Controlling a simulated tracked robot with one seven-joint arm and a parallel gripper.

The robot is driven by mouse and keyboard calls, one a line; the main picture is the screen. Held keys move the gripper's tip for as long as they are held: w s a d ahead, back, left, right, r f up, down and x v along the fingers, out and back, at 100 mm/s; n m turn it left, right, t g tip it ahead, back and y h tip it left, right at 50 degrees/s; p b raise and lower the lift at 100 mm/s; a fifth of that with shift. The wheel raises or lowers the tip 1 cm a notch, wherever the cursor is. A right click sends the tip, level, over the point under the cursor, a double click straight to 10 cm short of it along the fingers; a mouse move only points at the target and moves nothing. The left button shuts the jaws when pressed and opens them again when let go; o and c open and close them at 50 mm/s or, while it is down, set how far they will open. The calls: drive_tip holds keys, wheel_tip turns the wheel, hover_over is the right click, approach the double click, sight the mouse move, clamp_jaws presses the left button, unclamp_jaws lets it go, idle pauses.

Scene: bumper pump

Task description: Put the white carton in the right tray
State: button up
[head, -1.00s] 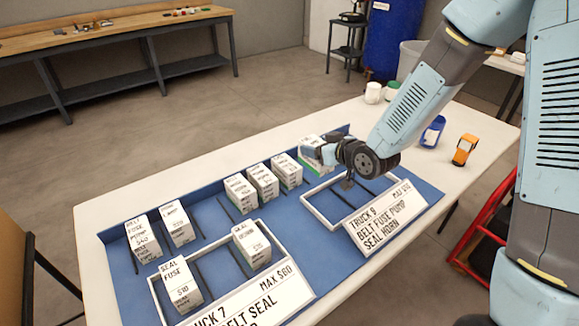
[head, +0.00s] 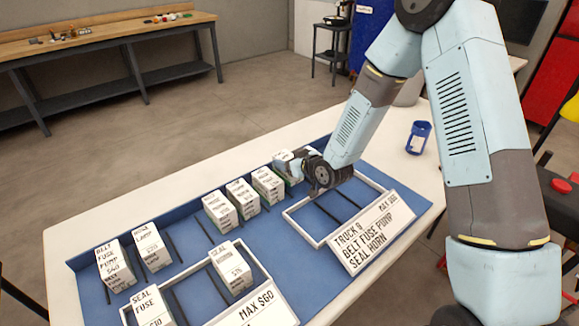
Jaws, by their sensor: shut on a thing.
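A white carton (head: 286,160) is at the far right end of the row of cartons, partly hidden by my gripper. My gripper (head: 300,167) reaches it from the right and is shut on it. I cannot tell whether the carton is clear of the blue mat. The right tray (head: 291,212) is a white frame with dark dividers, just in front and to the right of my gripper, and looks empty. Its sign (head: 372,230) reads "Truck 8, belt fuse pump seal horn".
Several labelled cartons stand on the blue mat (head: 205,275), the closest (head: 268,186) just left of my gripper. The left tray (head: 262,262) holds two cartons. A blue cup (head: 418,138) stands on the table to the right.

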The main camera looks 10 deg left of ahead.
drive_tip(key=f, duration=0.3)
drive_tip(key=shift+w+f, duration=0.2)
drive_tip(key=o, duration=1)
drive_tip(key=shift+d, duration=0.1)
drive_tip(key=v, duration=1.2)
drive_tip(key=shift+r, duration=0.1)
drive_tip(key=shift+r, duration=0.1)
